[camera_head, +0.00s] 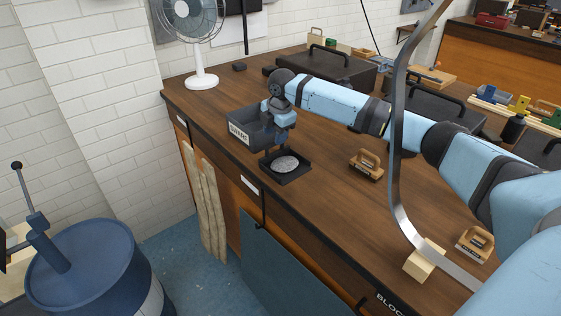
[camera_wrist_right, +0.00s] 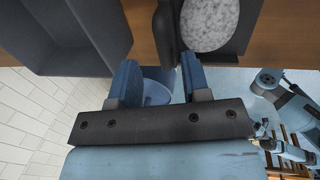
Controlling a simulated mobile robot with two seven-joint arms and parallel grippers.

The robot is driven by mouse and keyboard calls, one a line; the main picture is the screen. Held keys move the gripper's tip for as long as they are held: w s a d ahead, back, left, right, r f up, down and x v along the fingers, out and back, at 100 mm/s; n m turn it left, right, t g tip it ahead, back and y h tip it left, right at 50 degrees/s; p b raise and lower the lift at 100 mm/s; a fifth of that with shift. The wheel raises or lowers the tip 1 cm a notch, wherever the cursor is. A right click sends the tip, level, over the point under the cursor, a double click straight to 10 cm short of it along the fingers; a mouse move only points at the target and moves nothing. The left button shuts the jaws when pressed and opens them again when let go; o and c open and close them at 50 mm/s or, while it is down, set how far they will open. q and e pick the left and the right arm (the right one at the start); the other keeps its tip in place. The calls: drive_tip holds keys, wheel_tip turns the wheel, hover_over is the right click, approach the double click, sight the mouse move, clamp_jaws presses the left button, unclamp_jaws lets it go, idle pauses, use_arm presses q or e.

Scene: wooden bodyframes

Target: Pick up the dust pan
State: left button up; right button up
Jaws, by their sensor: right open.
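The dust pan (camera_head: 292,178) is a black, square, shallow pan on the wooden workbench near its front edge, with a round grey speckled heap in it. In the right wrist view the dust pan (camera_wrist_right: 247,22) is at the top, and its dark upright part, likely the handle (camera_wrist_right: 165,32), stands just beyond the fingertips. My right gripper (camera_head: 277,146) is at the pan's back-left side. In the wrist view its two fingers (camera_wrist_right: 158,75) are apart with nothing held between them. Whether a finger touches the handle cannot be told.
A grey labelled bin (camera_head: 247,126) stands close behind the right gripper, and it also fills the wrist view's upper left (camera_wrist_right: 65,35). Wooden-handled blocks (camera_head: 366,164) and a toolbox (camera_head: 340,70) are on the bench (camera_head: 330,200). A blue barrel (camera_head: 85,262) stands on the floor.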

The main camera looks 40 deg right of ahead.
sight(286, 159)
drive_tip(key=f, duration=0.4)
drive_tip(key=shift+w+f, duration=0.15)
drive_tip(key=shift+w, duration=0.05)
clamp_jaws()
